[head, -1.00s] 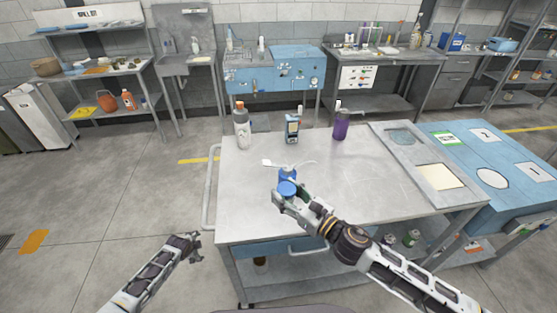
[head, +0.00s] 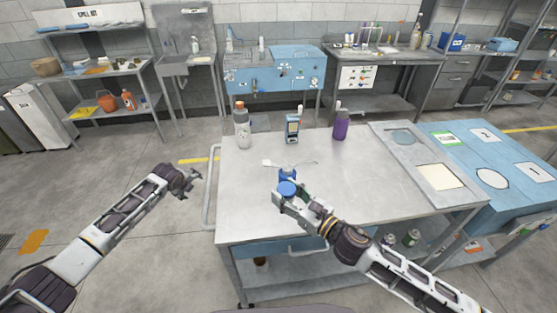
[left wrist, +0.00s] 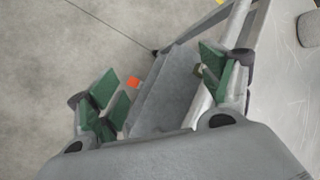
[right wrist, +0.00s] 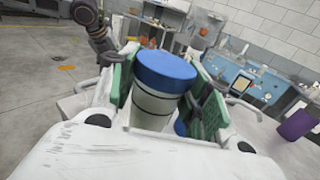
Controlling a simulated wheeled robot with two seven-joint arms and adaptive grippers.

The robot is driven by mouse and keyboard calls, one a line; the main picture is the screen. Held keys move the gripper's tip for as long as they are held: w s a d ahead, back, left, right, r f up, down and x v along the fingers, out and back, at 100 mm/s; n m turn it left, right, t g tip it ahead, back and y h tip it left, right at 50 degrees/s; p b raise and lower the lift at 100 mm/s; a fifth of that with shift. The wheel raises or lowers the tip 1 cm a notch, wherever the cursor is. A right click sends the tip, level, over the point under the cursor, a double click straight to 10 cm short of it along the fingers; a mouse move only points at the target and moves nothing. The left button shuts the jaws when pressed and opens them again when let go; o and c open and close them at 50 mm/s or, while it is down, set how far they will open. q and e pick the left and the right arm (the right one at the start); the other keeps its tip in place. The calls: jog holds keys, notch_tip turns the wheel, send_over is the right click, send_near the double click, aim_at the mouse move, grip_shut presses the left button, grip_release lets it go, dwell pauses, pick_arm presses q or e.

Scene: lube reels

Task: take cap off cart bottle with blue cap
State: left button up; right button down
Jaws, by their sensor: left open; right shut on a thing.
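The cart bottle with a blue cap (head: 288,188) is near the front left of the metal cart top. In the right wrist view, its blue cap (right wrist: 166,70) sits on a pale cylindrical body (right wrist: 152,108) between the green finger pads. My right gripper (head: 284,199) is shut on this bottle below its cap. Whether the bottle's base touches the cart is hidden. My left gripper (head: 192,180) is open and empty, left of the cart over the floor. In the left wrist view its green fingers (left wrist: 160,90) are spread apart with nothing between them.
On the cart top (head: 345,200) stand a white bottle with an orange cap (head: 242,130), a blue-and-dark container (head: 292,128) and a purple bottle (head: 341,126). A white spoon-like tool (head: 290,163) lies behind the held bottle. A rail (head: 210,188) edges the cart's left side.

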pick_arm(q)
jog(key=d+r+m+h, duration=0.2)
jog(key=d+r+m, duration=0.2)
jog(key=d+r, duration=0.85)
notch_tip(320, 180, up, 21)
jog(key=m+g, duration=0.5)
jog(key=m, duration=1)
send_over(286, 189)
jog(key=s+a, duration=0.2)
jog(key=s, duration=0.1)
jog(key=shift+w+a, duration=0.1)
jog(key=shift+w, duration=0.05)
jog(key=shift+f, duration=0.15)
jog(key=shift+w+x, duration=0.1)
jog(key=shift+x, duration=2.85)
jog(key=shift+w+x, duration=0.15)
jog(key=shift+x, duration=2.8)
